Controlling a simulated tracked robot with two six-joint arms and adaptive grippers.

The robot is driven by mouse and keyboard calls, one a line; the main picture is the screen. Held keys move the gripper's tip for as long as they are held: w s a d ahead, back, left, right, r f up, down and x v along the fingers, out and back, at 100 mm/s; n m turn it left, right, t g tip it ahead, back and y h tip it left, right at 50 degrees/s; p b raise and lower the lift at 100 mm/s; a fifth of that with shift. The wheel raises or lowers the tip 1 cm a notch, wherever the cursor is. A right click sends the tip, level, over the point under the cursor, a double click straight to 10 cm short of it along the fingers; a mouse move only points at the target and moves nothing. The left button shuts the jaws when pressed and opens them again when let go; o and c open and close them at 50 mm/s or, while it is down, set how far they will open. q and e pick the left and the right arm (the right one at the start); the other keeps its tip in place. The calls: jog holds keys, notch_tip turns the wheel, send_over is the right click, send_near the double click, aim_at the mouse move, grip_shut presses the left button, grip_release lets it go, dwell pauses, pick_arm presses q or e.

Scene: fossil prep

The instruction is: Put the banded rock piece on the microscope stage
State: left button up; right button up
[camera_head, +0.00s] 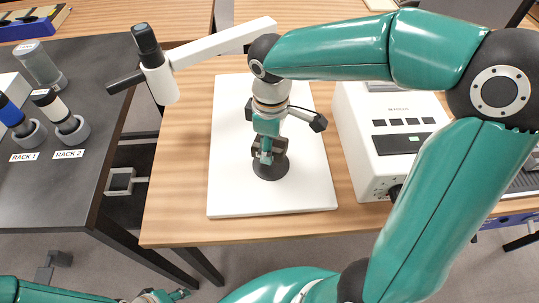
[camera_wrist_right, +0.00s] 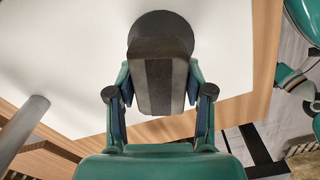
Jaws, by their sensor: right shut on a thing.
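In the head view my right gripper (camera_head: 264,153) points down over the stage (camera_head: 270,170), and the rock there is small and mostly hidden. I cannot tell whether the rock touches the stage. My left gripper (camera_head: 163,296) is partly visible at the bottom edge; its fingers are unclear.
The stage stands on a white base board (camera_head: 235,185). The microscope head (camera_head: 160,80) hangs from a white boom (camera_head: 220,46) at the left. A white instrument box (camera_head: 385,145) stands to the right. A dark table (camera_head: 60,190) at the left holds labelled racks with cylinders.

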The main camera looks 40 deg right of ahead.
jog(key=shift+f, duration=2.15)
jog(key=o, duration=1.4)
jog(key=shift+f, duration=0.1)
jog(key=shift+o, duration=0.2)
notch_tip(320, 180, up, 12)
jog(key=shift+r+p, duration=0.15)
jog(key=shift+p, duration=0.15)
